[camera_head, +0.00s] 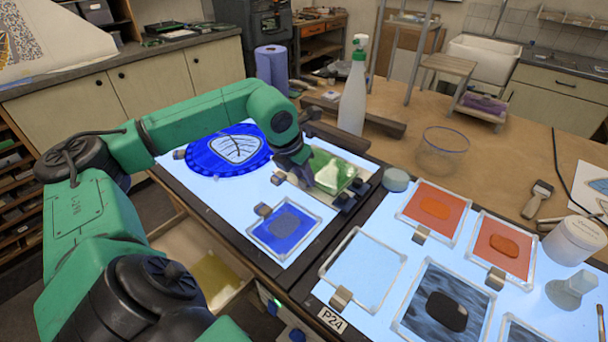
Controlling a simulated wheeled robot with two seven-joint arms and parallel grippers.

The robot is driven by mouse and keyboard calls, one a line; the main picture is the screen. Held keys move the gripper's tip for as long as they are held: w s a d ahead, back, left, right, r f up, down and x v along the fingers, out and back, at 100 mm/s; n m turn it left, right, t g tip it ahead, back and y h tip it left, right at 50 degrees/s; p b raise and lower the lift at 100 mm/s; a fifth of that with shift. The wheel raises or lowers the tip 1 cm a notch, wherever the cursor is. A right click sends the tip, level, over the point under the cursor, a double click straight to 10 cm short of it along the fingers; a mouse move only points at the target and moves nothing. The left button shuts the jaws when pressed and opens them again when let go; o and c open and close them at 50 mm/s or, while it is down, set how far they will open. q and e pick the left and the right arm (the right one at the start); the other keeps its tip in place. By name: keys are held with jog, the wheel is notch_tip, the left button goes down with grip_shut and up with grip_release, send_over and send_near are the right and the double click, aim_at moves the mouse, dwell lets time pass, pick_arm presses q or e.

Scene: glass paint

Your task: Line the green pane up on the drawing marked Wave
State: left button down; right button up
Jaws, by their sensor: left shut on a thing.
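My left gripper (308,172) reaches down from my green left arm and is shut on the green pane (335,169), a clear-edged square of green glass. The pane is at the back right corner of the left light panel, close to its dark frame. Part of its left side is hidden by the gripper. I cannot tell whether it touches the surface or hangs just above it. No drawing marked Wave can be read; whatever lies under the pane is hidden. My right gripper is not in view.
A blue round piece with a leaf drawing (240,148) and a blue pane (285,223) lie on the left panel. Orange panes (434,207), a clear pane (364,270) and a dark pane (446,303) lie on the right panel. A spray bottle (353,95) stands behind.

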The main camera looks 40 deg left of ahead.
pick_arm(q)
jog(key=shift+f+b, duration=0.3)
dwell(0.6)
jog(key=c, duration=0.5)
grip_release()
jog(key=shift+r, duration=0.1)
jog(key=shift+s+r, duration=0.1)
jog(key=shift+r, duration=0.2)
jog(key=b+v, duration=0.1)
jog(key=v, duration=1.3)
jog(key=shift+f, duration=0.1)
